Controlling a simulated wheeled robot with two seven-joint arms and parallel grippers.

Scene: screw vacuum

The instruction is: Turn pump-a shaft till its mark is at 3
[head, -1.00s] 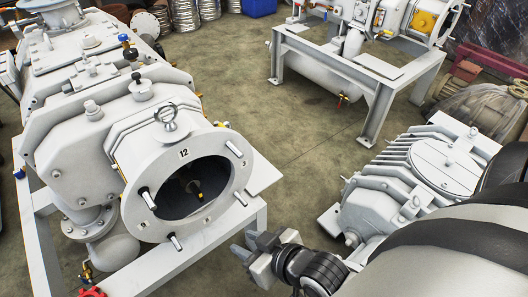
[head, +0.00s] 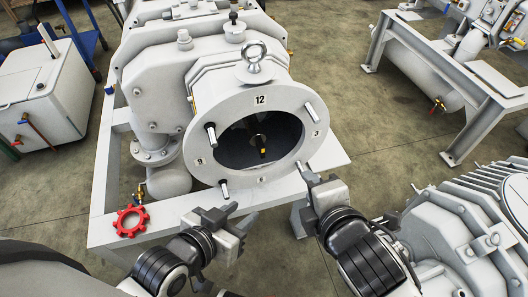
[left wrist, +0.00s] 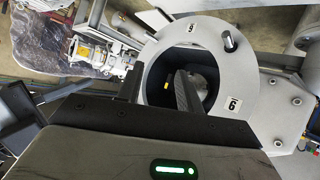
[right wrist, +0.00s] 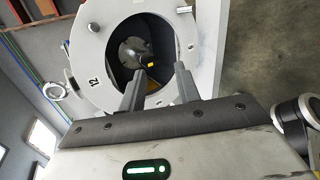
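Pump-a's round grey end flange (head: 203,160) faces me, with 12 at the top, 3 at right, 6 at bottom and 9 at left. Its shaft (head: 257,141) sits inside the dark opening, and its yellow mark (head: 263,153) points roughly down towards 6. The mark also shows in the left wrist view (left wrist: 166,87) and the right wrist view (right wrist: 150,65). My left gripper (head: 240,213) is open and empty, below the flange. My right gripper (head: 318,176) is open and empty, at the flange's lower right. Neither is touching the shaft.
Several studs, such as one at the left (head: 210,134), stick out of the flange around the opening. A red handwheel (head: 130,221) is at lower left on the white frame (head: 104,190). A finned grey machine (head: 465,225) stands at right, with clear floor (head: 385,150) beyond.

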